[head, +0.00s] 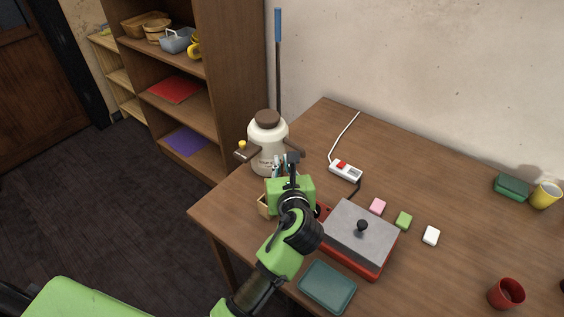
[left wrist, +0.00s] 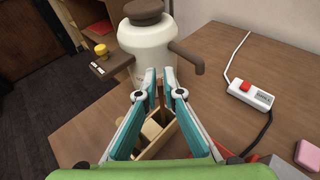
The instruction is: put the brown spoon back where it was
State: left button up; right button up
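My left gripper (head: 281,166) reaches over the table's left part, in front of the white jar (head: 262,157). In the left wrist view its teal fingers (left wrist: 160,78) converge, with a narrow gap between the tips. A thin brown upright piece (left wrist: 160,94) shows in that gap; it may be the brown spoon's handle, but I cannot tell if the fingers touch it. Below the fingers is a small open wooden box (left wrist: 172,140), with a pale wooden piece (left wrist: 152,129) inside. It also shows partly behind my arm in the head view (head: 263,206). My right gripper is not in view.
The jar has a brown lid, a spout and a yellow-knobbed arm. A red-grey box with a black knob (head: 352,233), a teal tray (head: 327,287), a power strip (head: 345,171) and small blocks lie rightward. A red cup (head: 506,293) stands at right. A shelf (head: 190,97) stands behind.

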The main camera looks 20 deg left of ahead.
pick_arm(q)
jog(key=shift+o, duration=0.7)
jog(key=shift+r, duration=0.1)
jog(key=v, duration=1.2)
jog(key=shift+r, duration=0.1)
